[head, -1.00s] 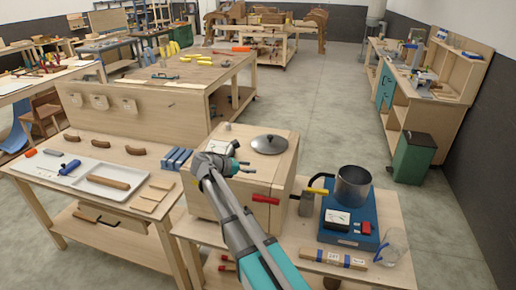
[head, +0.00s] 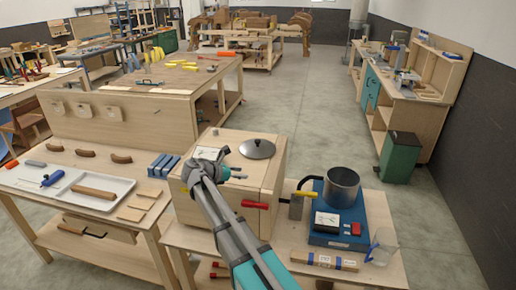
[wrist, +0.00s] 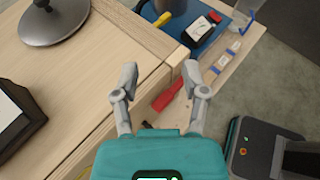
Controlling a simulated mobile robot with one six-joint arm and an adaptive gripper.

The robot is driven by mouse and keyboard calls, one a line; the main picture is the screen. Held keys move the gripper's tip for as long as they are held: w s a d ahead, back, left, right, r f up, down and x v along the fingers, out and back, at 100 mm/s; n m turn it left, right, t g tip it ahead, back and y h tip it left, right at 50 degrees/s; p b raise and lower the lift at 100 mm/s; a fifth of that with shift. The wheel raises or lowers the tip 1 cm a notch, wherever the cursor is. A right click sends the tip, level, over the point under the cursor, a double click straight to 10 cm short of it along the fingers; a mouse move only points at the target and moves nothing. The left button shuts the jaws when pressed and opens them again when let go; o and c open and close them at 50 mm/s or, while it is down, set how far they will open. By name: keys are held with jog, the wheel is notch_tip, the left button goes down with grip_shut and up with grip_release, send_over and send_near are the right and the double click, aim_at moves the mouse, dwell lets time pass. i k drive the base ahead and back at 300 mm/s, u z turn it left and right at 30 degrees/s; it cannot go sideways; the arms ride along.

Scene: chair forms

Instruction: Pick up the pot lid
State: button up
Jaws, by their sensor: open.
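The pot lid (head: 257,149) is a round grey metal disc with a dark knob, lying flat on top of a pale wooden box. It also shows at the top left of the wrist view (wrist: 55,22), cut by the picture edge. My gripper (head: 236,172) is over the box top, to the left of the lid and nearer the camera in the head view. In the wrist view my gripper (wrist: 160,76) has its fingers spread with nothing between them, apart from the lid.
A red handle (head: 255,205) sticks out from the box front. Right of the box, a metal pot (head: 342,187) stands on a blue unit (head: 338,236), with a yellow-ended handle between. A clear beaker (head: 381,248) stands at the bench's right. A dark-framed object (wrist: 18,120) lies on the box.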

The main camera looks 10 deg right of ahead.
aim_at(257, 147)
jog(key=z, duration=0.05)
jog(key=i, duration=0.9)
jog(key=u, duration=0.05)
